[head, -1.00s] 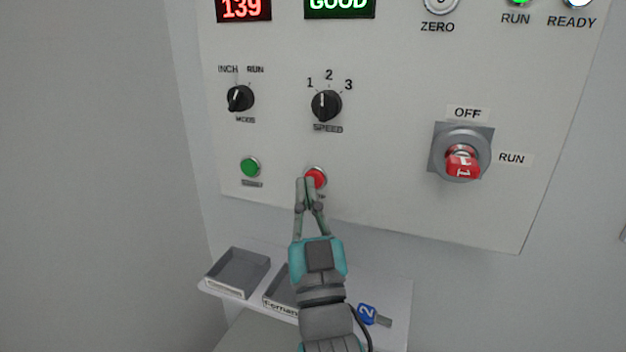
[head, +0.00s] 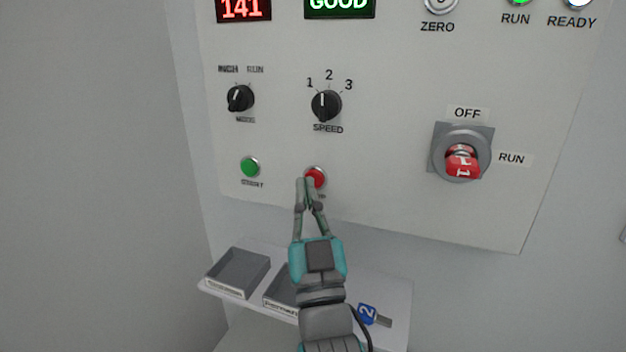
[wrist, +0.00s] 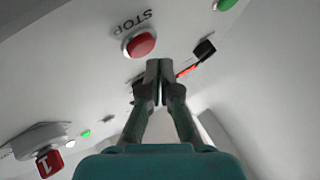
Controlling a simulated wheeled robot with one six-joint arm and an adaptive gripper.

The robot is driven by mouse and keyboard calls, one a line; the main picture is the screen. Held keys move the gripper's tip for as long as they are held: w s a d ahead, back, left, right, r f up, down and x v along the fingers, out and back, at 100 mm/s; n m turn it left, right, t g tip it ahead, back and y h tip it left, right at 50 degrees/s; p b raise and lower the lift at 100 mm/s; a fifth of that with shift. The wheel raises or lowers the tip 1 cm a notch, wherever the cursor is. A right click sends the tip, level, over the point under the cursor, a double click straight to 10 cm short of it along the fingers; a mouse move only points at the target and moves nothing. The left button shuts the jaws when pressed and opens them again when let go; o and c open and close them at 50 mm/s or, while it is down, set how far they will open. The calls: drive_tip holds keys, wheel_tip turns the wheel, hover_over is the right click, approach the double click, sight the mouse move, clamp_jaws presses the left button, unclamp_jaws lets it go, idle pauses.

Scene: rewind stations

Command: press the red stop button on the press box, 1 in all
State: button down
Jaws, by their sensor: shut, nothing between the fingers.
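The red stop button (head: 317,176) is on the lower part of the pale press box panel (head: 400,150), right of the green button. In the wrist view the red stop button (wrist: 141,44) shows whole, with the word STOP beside it. My gripper (head: 305,181) is shut and empty. Its fingertips overlap the button's lower left edge in the head view. In the wrist view my gripper's fingertips (wrist: 159,66) lie just beside the button, in front of the panel. I cannot tell whether they touch the panel.
A green button (head: 250,167) is to the left. Two black knobs, mode (head: 240,98) and speed (head: 326,105), sit above. A red rotary switch (head: 462,160) is at right.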

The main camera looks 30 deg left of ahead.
drive_tip(key=shift+w, duration=0.1)
drive_tip(key=shift+w+a, duration=0.1)
drive_tip(key=shift+w, duration=0.2)
drive_tip(key=shift+w+a, duration=0.1)
drive_tip(key=shift+w, duration=0.3)
idle(0.8)
drive_tip(key=shift+s, duration=0.1)
drive_tip(key=shift+s+d, duration=0.2)
drive_tip(key=shift+s, duration=0.5)
drive_tip(key=s, duration=0.2)
drive_tip(key=s+d, duration=0.1)
drive_tip(key=s, duration=0.2)
idle(0.5)
idle(0.7)
